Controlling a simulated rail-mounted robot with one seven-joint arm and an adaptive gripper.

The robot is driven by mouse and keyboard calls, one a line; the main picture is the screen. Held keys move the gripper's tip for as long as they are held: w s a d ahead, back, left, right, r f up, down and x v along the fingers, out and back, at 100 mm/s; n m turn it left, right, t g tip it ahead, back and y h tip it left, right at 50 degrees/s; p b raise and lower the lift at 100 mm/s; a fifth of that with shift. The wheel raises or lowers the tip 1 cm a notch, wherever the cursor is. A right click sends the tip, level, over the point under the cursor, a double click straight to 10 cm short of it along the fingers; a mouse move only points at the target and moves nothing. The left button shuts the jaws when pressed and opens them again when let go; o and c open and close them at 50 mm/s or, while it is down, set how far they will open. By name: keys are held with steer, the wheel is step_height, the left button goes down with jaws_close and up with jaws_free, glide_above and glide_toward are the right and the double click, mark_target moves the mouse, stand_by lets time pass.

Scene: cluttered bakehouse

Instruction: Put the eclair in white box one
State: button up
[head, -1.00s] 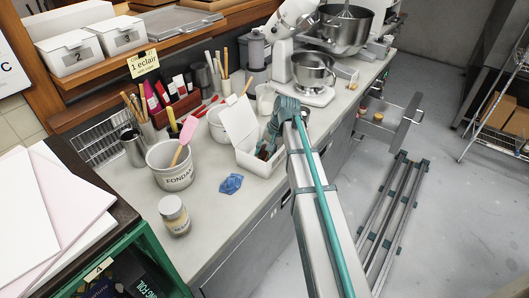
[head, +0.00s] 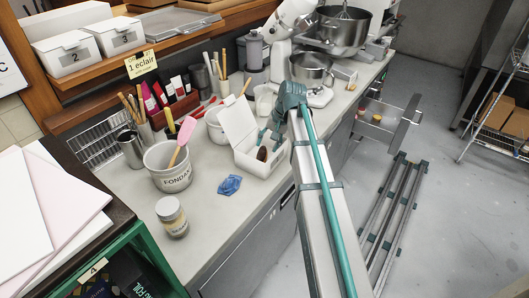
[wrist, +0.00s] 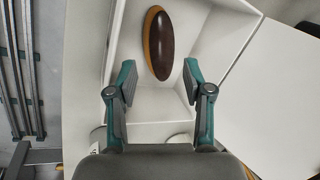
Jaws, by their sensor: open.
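The eclair (head: 262,153), dark brown and glossy with a tan side, lies inside an open white box (head: 265,170) on the counter. The box's lid (head: 238,121) stands open to the left; I cannot read a number on it. In the wrist view the eclair (wrist: 160,43) lies on the floor of the white box (wrist: 225,48), beyond the fingertips and apart from them. My gripper (wrist: 157,84) is open and empty above the box. In the head view my gripper (head: 268,133) is over the box, partly hidden by my wrist.
White boxes two (head: 73,54) and three (head: 123,37) sit on the shelf, above a card reading "1 eclair" (head: 141,64). A fondant bucket (head: 169,167), a jar (head: 172,217) and a blue cloth (head: 230,185) are left of the open box. A mixer bowl (head: 311,70) stands behind.

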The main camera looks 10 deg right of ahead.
steer(key=v, duration=0.6)
steer(key=shift+r+b, duration=0.2)
steer(key=shift+b, duration=0.25)
